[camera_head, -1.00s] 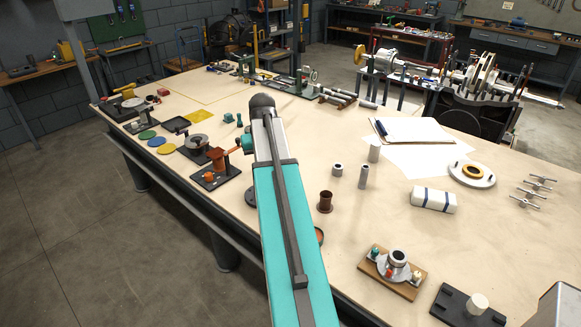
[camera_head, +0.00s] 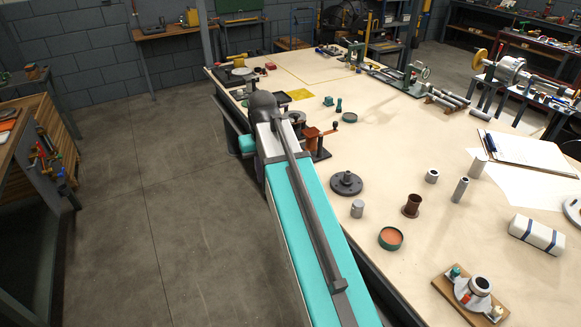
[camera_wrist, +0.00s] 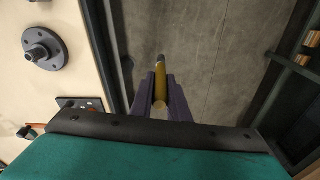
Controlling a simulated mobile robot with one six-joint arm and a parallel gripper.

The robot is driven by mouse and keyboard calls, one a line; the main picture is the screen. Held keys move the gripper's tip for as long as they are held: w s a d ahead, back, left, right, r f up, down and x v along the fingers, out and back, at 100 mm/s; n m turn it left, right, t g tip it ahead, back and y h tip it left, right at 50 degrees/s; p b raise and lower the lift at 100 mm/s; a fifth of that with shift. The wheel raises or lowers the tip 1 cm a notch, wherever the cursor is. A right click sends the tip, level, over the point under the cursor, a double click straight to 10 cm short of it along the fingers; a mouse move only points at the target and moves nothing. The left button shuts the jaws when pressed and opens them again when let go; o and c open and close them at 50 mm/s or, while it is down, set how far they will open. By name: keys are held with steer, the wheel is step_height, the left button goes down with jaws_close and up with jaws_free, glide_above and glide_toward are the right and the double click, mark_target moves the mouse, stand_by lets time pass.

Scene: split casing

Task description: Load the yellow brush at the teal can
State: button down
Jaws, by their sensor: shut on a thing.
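The yellow brush (camera_wrist: 160,82) is between the purple fingers of my gripper (camera_wrist: 161,90) in the wrist view. It points away from the wrist and has a dark tip. My gripper is shut on it, over grey floor beside the table edge. In the head view my arm hides the gripper and brush. A low, round teal can (camera_head: 388,248) with an orange inside stands upright on the table, right of my arm. It is well apart from the gripper and does not show in the wrist view.
A dark flanged hub (camera_head: 346,185), a small grey cylinder (camera_head: 357,209) and a brown cup (camera_head: 411,206) stand near the can. An orange vise (camera_head: 314,140) sits by the table edge beside my arm. A wooden board with parts (camera_head: 474,292) lies at front right.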

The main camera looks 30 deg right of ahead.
steer(key=a+n, duration=0.2)
steer(key=a, duration=1.1)
steer(key=shift+s+f+b, duration=0.2)
steer(key=shift+s+b, duration=0.15)
